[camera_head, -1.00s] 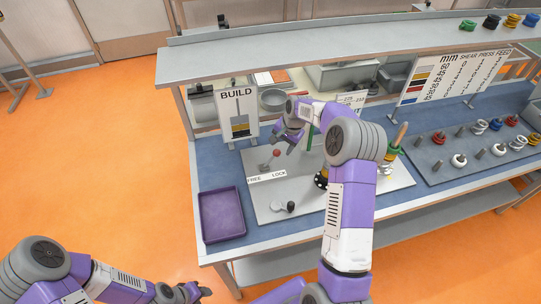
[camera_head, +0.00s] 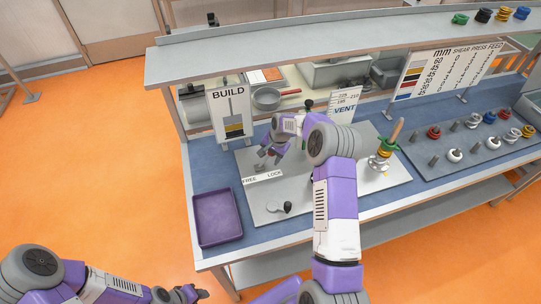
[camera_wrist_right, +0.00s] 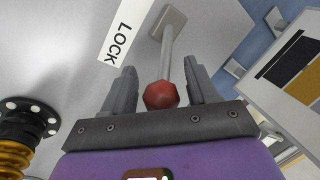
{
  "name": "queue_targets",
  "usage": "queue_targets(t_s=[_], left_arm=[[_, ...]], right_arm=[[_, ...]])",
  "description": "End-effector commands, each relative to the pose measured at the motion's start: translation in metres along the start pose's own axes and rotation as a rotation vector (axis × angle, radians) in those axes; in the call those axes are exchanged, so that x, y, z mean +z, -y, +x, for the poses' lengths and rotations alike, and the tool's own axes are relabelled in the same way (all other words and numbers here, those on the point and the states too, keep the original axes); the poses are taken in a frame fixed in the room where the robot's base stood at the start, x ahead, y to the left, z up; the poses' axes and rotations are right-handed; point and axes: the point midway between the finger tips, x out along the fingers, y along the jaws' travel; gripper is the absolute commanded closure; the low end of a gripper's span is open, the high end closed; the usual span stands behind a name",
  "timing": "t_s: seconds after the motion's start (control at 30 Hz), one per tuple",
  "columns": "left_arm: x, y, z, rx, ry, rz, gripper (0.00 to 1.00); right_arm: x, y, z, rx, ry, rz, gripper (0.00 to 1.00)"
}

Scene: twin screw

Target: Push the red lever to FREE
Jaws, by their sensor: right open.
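The red lever's ball knob (camera_wrist_right: 161,95) is between the two fingers of my right gripper (camera_wrist_right: 160,90) in the right wrist view. Its grey shaft runs up to a square base plate. The fingers are open on either side of the knob, with small gaps showing. In the head view my right gripper (camera_head: 268,158) hides the knob; the lever base (camera_head: 258,168) shows beside it. The FREE/LOCK label (camera_head: 262,178) lies in front of the base, and LOCK also shows in the wrist view. My left gripper (camera_head: 188,293) is low at the bottom, away from the table; its jaws are unclear.
A purple tray (camera_head: 217,218) sits at the table's left front. The BUILD sign (camera_head: 229,110) stands behind the lever. A post with coloured rings (camera_head: 383,155) is to the right.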

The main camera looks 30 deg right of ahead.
Motion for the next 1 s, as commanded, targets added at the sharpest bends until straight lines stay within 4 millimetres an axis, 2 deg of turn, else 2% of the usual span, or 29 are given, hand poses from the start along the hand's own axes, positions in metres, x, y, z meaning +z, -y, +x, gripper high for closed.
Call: queue_targets(t_s=[0.07,0.1,0.47,1.0], left_arm=[[0.0001,0.0000,0.0001,0.000,0.000,0.000,0.57],[0.0001,0.0000,0.0001,0.000,0.000,0.000,0.57],[0.0001,0.0001,0.0001,0.000,0.000,0.000,0.57],[-0.0001,0.0015,0.0039,0.000,0.000,0.000,0.57]], right_arm=[[0.0001,0.0001,0.0000,0.000,0.000,0.000,0.42],[0.0001,0.0001,0.0000,0.000,0.000,0.000,0.45],[0.0001,0.0002,-0.0003,0.000,0.000,0.000,1.00],[0.0045,0.0061,-0.0030,0.053,-0.055,-0.020,1.00]])
